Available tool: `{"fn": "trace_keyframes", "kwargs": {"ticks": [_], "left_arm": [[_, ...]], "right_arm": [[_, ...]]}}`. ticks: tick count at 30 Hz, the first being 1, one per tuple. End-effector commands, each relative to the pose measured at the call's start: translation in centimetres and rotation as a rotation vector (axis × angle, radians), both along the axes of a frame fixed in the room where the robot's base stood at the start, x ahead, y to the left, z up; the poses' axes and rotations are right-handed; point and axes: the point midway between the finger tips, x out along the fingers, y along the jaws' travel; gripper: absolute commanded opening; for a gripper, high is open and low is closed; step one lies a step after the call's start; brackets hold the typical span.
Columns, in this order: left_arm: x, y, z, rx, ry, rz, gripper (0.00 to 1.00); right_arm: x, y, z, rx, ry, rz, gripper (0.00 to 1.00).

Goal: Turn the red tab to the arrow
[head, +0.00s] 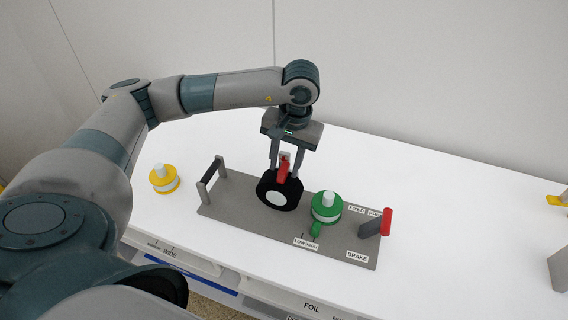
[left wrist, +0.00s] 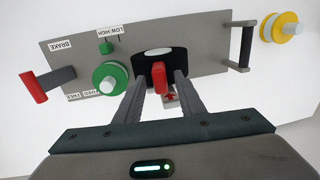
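The red tab (head: 283,170) stands on a black round hub with a white face (head: 276,198) on the grey panel. It also shows in the left wrist view (left wrist: 159,78). In the left wrist view gaps show between the tab and both fingers (left wrist: 161,80). My right gripper is out of view.
The grey panel (head: 235,212) also bears a green knob (head: 326,207), a red-ended brake lever (head: 386,222) and a grey handle (head: 211,180). A yellow knob (head: 164,179) stands to the left. The white table (head: 450,210) is clear right of the panel.

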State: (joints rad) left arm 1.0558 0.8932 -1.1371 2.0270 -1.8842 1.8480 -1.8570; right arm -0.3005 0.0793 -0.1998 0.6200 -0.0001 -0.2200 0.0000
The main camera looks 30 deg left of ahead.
Motion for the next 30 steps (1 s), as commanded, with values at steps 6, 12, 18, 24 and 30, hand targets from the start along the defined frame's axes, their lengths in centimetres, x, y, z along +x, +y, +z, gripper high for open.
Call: {"fn": "trace_keyframes", "kwargs": {"ticks": [6,12,18,24,30], "left_arm": [[-0.1,0.2,-1.6,0.001,0.002,0.001,0.36],[-0.1,0.3,-1.9,0.001,0.0,0.0,0.36],[-0.1,0.3,-1.9,0.001,0.0,0.0,0.24],[-0.1,0.3,-1.9,0.001,0.0,0.0,0.0],[-0.1,0.4,-2.1,-0.009,-0.002,0.001,0.0]], "right_arm": [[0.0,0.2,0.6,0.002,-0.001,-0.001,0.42],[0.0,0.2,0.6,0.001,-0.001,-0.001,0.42],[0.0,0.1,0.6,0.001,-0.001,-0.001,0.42],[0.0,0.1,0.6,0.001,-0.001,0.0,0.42],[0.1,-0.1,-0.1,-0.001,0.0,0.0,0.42]]}}
